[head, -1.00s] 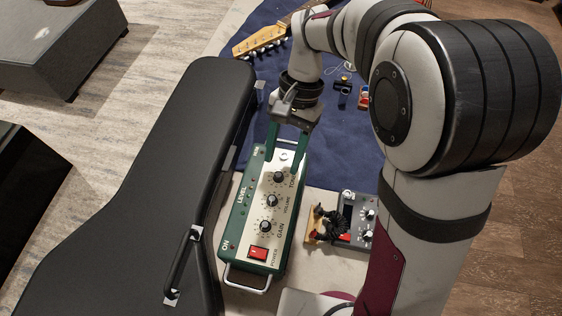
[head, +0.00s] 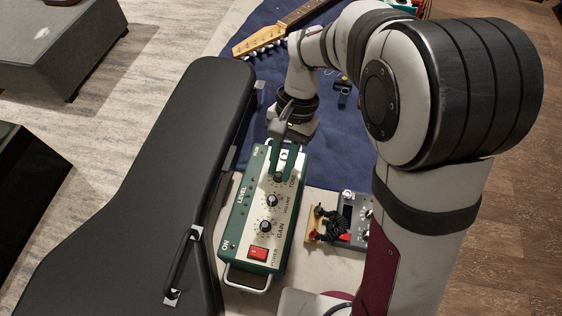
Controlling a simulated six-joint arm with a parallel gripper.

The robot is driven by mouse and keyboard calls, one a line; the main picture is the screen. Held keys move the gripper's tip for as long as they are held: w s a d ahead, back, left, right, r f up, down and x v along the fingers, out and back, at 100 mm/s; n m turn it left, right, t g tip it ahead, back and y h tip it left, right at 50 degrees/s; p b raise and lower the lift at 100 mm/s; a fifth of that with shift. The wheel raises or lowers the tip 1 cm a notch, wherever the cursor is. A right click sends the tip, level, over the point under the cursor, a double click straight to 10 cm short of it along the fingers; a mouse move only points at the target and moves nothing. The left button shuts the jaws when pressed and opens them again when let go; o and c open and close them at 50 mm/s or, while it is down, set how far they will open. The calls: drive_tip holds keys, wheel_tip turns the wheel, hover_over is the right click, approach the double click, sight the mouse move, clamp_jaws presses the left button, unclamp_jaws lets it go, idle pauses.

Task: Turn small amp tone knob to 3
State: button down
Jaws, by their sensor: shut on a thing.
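The small amp (head: 240,218) is a green box with a cream panel, lying face up with several knobs in a row and a red power switch (head: 258,253). The tone knob (head: 277,180) is the black one at the far end, by the word TONE. My gripper (head: 280,172) comes down over the amp's far end, its green fingers shut on the tone knob. The fingers cover part of the knob, and I cannot read its pointer or scale numbers. The volume knob (head: 270,199) and gain knob (head: 267,227) are uncovered.
A black guitar case (head: 120,220) lies close along the amp's left. A grey pedal (head: 357,235) and a small wooden piece with a black coiled cable (head: 327,225) are to the right. A guitar headstock (head: 262,40) rests on the blue cloth (head: 225,100) behind.

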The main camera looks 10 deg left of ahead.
drive_tip(key=n, duration=0.2)
drive_tip(key=n+h, duration=0.1)
drive_tip(key=n, duration=0.1)
drive_tip(key=n+h, duration=0.1)
drive_tip(key=shift+a+n, duration=0.3)
drive_tip(key=shift+n, duration=0.1)
drive_tip(key=n+h, duration=0.1)
drive_tip(key=n, duration=0.2)
drive_tip(key=n+t+h, duration=0.1)
drive_tip(key=n, duration=0.2)
drive_tip(key=shift+s+a, duration=0.1)
drive_tip(key=shift+a, duration=0.1)
idle(0.5)
drive_tip(key=c, duration=0.8)
unclamp_jaws()
drive_tip(key=shift+o, duration=0.2)
drive_tip(key=v, duration=1.5)
drive_tip(key=shift+a+r, duration=0.3)
drive_tip(key=shift+a, duration=0.05)
